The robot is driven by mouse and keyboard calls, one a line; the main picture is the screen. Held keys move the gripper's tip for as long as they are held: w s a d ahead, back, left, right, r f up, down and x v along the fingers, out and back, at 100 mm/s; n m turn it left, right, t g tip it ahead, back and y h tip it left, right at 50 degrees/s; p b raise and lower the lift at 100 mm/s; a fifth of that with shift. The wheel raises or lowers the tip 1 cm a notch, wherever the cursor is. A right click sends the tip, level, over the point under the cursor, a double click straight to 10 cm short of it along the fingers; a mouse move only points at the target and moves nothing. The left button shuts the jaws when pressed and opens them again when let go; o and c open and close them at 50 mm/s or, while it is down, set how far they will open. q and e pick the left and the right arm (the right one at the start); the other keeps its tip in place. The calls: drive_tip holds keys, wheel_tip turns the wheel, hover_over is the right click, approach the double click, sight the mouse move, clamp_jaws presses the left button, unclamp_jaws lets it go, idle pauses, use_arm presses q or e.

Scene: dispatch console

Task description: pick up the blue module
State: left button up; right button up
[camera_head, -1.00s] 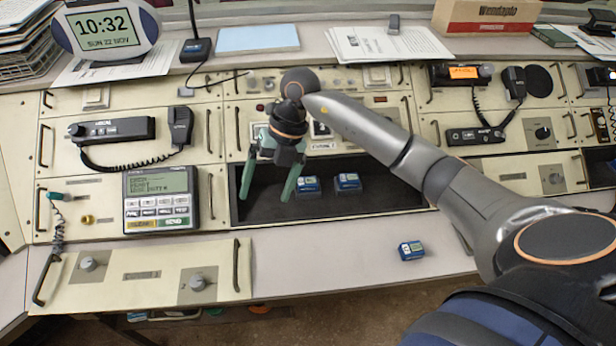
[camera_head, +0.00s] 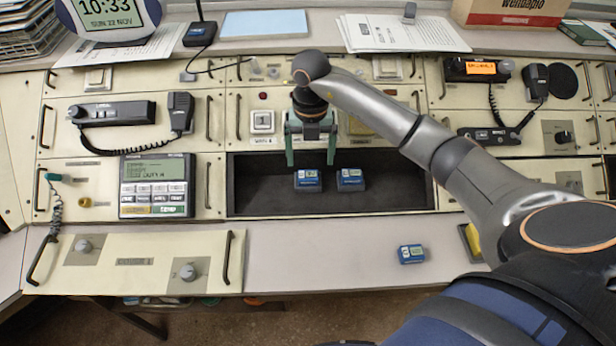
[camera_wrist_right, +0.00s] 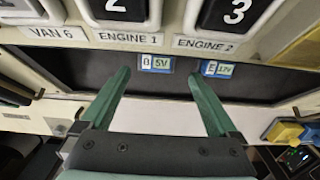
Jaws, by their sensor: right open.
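Three small blue modules are in the head view. One blue module (camera_head: 307,180) stands in the dark recess (camera_head: 262,200) of the console. A second blue module (camera_head: 350,179) stands just right of it. A third blue module (camera_head: 411,254) lies on the front ledge. My right gripper (camera_head: 311,162) is open and empty, its fingers pointing down over the recess near the left module. In the right wrist view, the labelled top of one module (camera_wrist_right: 157,64) shows between the open fingertips (camera_wrist_right: 158,76), and another (camera_wrist_right: 216,68) is beside the right fingertip. My left gripper is not in view.
Panels with handles and knobs surround the recess. A keypad unit (camera_head: 157,187) is to its left, and corded handsets are on both sides. A yellow object (camera_head: 472,240) shows partly beside my right arm. The ledge left of the third module is clear.

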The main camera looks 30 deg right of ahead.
sight(308, 175)
drive_tip(key=shift+w+a+f, duration=0.1)
drive_tip(key=shift+f, duration=1.25)
drive_tip(key=shift+w+a+f, duration=0.1)
drive_tip(key=shift+f, duration=1.25)
clamp_jaws()
drive_tip(key=shift+r, duration=0.15)
